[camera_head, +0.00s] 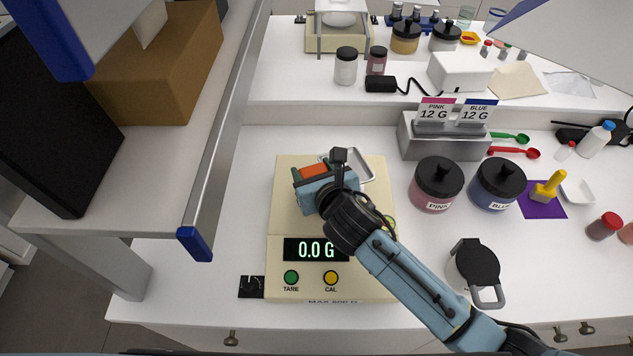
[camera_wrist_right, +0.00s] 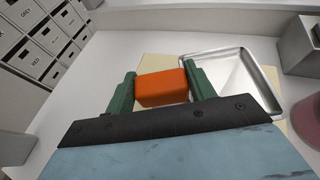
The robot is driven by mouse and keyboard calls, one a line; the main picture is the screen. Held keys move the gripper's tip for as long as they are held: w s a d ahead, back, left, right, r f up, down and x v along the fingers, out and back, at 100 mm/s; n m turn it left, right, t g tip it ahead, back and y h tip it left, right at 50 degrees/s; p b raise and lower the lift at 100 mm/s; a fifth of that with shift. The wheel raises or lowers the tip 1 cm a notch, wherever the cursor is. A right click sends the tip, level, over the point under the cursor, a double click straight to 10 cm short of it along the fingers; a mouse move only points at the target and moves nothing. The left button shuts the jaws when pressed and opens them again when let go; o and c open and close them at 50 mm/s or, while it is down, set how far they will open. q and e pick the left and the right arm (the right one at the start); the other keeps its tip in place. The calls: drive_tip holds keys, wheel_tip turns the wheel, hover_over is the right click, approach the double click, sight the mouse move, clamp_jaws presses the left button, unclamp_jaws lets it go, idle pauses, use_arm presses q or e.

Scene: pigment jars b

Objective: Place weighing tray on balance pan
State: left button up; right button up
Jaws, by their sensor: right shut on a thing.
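The balance (camera_head: 287,222) is a beige box with a lit display reading 0.0 G. The weighing tray (camera_head: 363,160) is a shallow silver tray with a raised rim, over the balance's upper part; it also shows in the right wrist view (camera_wrist_right: 235,72). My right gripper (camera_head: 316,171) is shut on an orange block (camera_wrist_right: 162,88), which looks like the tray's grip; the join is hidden. The pan is hidden under the gripper and tray, and I cannot tell whether the tray touches it. My left gripper is not in view.
The pink jar (camera_head: 437,185) and blue jar (camera_head: 497,186) stand right of the balance, before a grey label stand (camera_head: 425,145). A black-lidded container (camera_head: 474,264) stands right of my arm. A metal-edged shelf (camera_head: 218,150) borders the left. Bare table lies between shelf and balance.

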drive_tip(key=shift+f+b, duration=0.3)
drive_tip(key=shift+f, duration=1.75)
drive_tip(key=o, duration=1.1)
drive_tip(key=shift+f, duration=0.15)
drive_tip(key=shift+r, duration=0.2)
drive_tip(key=p+v, duration=0.1)
drive_tip(key=v, duration=1.1)
